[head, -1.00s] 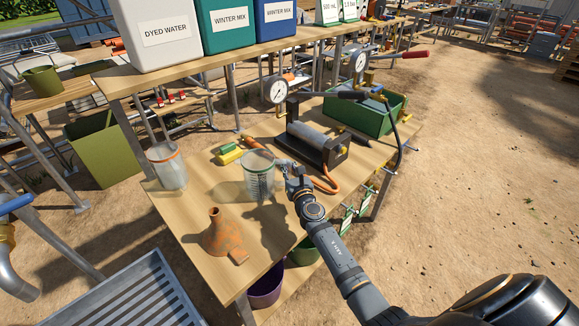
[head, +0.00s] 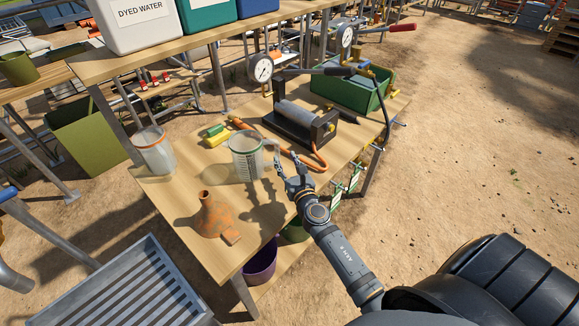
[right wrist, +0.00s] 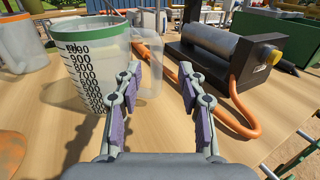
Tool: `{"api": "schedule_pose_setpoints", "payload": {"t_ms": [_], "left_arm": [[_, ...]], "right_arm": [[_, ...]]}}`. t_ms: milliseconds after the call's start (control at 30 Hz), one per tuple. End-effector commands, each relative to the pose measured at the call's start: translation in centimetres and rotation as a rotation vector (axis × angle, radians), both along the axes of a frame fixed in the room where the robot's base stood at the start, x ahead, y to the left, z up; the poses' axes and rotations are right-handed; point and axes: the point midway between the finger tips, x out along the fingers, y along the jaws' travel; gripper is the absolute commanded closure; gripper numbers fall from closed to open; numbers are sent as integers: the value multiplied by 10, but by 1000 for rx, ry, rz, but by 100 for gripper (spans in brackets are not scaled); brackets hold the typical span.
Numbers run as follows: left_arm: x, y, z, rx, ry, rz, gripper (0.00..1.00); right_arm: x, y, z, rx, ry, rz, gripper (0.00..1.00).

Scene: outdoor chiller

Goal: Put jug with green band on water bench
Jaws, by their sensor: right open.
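The jug with the green band (head: 246,158) is a clear measuring jug standing upright on the wooden bench. Its green rim, black scale and clear handle show large at the left of the right wrist view (right wrist: 98,65). My right gripper (head: 287,163) is open and empty, just right of the jug on its handle side. In the right wrist view the fingers (right wrist: 164,88) are spread, with the handle just beyond the left finger; I cannot tell whether they touch. Another clear jug with an orange band (head: 154,152) stands to the left. My left gripper is not in view.
A hand pump with a gauge (head: 299,122) and an orange hose (head: 316,158) lie right of the jug. A terracotta flask (head: 212,216) stands in front. A green crate (head: 352,93) is at the back. A grey slatted tray (head: 135,290) is at lower left.

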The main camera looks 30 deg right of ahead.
Motion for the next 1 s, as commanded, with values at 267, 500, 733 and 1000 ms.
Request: {"api": "schedule_pose_setpoints", "payload": {"t_ms": [267,500,733,1000], "left_arm": [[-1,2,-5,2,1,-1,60],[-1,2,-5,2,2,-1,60],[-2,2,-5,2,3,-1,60],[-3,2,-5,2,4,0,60]], "right_arm": [[-34,4,-1,0,0,1,60],[-35,4,0,0,-1,0,60],[-35,4,0,2,-1,-1,60],[-88,-63,1,935,-113,-406,60]]}}
